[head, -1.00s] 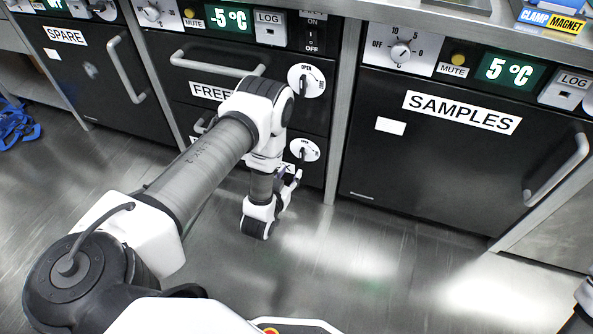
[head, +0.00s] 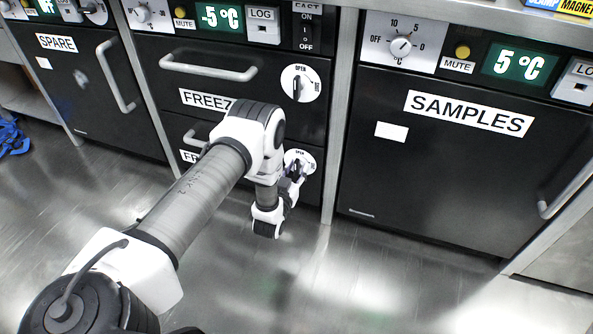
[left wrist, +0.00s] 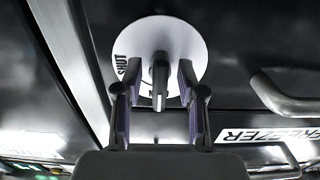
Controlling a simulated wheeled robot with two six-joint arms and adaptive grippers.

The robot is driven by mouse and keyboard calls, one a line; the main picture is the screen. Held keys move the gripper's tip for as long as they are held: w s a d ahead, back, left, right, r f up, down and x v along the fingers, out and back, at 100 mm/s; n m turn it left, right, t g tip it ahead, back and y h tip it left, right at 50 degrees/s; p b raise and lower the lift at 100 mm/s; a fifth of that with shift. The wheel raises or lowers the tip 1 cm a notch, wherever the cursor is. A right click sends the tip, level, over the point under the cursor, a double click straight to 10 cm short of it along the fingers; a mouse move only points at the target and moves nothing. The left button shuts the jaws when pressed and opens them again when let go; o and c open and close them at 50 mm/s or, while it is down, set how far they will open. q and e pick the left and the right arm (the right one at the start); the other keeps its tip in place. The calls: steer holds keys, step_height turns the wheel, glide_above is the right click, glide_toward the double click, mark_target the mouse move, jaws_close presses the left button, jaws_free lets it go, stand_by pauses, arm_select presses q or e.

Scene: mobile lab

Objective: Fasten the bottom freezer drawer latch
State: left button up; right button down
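The bottom freezer drawer (head: 232,167) is the lower black drawer under the one labelled FREEZ…, and appears closed; my left arm covers part of it. Its latch is a white round plate (head: 307,160) with a dark knob at the drawer's right end. In the left wrist view the plate (left wrist: 185,38) appears upside down, with SHUT at its left edge. The knob (left wrist: 160,75) points along the picture's vertical, not at SHUT. My left gripper (head: 295,174) is open, its fingers (left wrist: 159,82) on either side of the knob with visible gaps. My right gripper is out of view.
The upper freezer drawer has a bar handle (head: 208,70) and a similar latch dial (head: 311,84). The SAMPLES cabinet (head: 440,165) stands to the right, the SPARE cabinet (head: 115,115) to the left. The floor (head: 350,275) in front is clear.

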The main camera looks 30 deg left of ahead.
arm_select(q)
jaws_close()
steer(key=shift+r+m+p, duration=0.15)
steer(key=shift+m+p, duration=0.95)
steer(key=m+p, duration=0.3)
steer(key=m, duration=0.1)
steer(key=m+p, duration=0.2)
steer(key=m, duration=0.4)
steer(key=shift+p, duration=0.35)
steer(key=m+p, duration=0.1)
steer(key=m, duration=0.2)
steer(key=shift+m+p, duration=0.45)
steer(key=shift+m, duration=0.95)
